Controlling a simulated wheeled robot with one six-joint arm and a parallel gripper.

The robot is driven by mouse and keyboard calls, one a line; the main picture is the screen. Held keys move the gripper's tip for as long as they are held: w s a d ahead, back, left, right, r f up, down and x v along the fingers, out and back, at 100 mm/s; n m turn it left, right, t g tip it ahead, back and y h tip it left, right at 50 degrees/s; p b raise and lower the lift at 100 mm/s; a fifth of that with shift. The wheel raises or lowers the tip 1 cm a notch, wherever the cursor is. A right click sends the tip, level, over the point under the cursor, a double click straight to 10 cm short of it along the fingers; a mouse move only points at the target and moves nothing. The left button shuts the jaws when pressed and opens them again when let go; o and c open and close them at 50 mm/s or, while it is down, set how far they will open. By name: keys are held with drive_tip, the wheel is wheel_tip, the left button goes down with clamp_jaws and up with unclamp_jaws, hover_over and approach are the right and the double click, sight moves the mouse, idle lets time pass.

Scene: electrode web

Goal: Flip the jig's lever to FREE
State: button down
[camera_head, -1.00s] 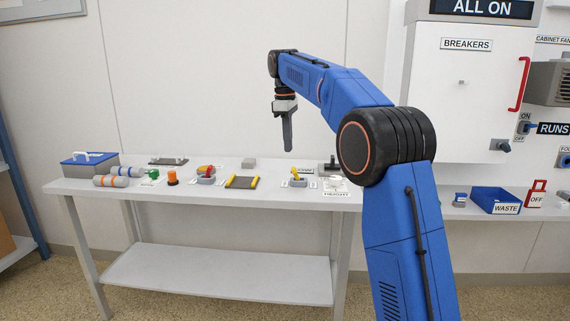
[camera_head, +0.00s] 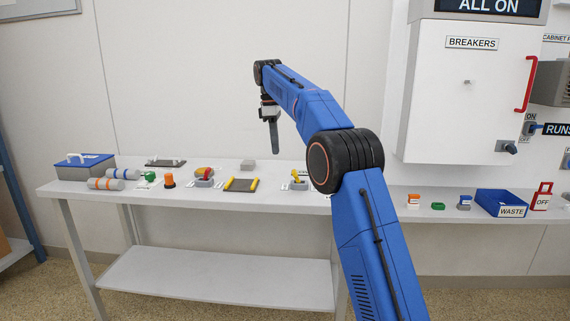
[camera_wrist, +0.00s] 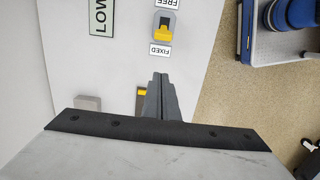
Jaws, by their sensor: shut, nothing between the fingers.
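The jig's lever (camera_head: 296,176) stands on a small grey base on the bench, with a yellow handle. In the wrist view the yellow lever (camera_wrist: 163,36) lies towards the FIXED label (camera_wrist: 160,50), away from the FREE label (camera_wrist: 167,4). My gripper (camera_head: 275,150) points down above the bench, left of the lever and higher than it. In the wrist view my gripper (camera_wrist: 158,78) is shut and empty, with its tips apart from the lever and its labels.
A dark plate with yellow edges (camera_head: 241,185) and a grey block (camera_head: 248,164) lie left of the lever. A red-handled device (camera_head: 204,177) is farther left. A LOW sign (camera_wrist: 101,15) is behind the lever. My arm hides part of the bench right of it.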

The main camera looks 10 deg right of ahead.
sight(297, 178)
drive_tip(key=f, duration=0.9)
drive_tip(key=shift+s+d+f, duration=0.2)
drive_tip(key=shift+d+f, duration=0.15)
drive_tip(key=shift+d, duration=0.05)
drive_tip(key=shift+s+d+r, duration=0.15)
drive_tip(key=shift+d+r, duration=0.1)
drive_tip(key=shift+d, duration=0.3)
drive_tip(key=shift+s+d+r, duration=0.15)
drive_tip(key=shift+d+r, duration=0.05)
drive_tip(key=shift+d, duration=0.3)
drive_tip(key=shift+s+d+r, duration=0.25)
drive_tip(key=shift+d+r, duration=0.05)
drive_tip(key=shift+d, duration=0.35)
drive_tip(key=shift+d, duration=0.1)
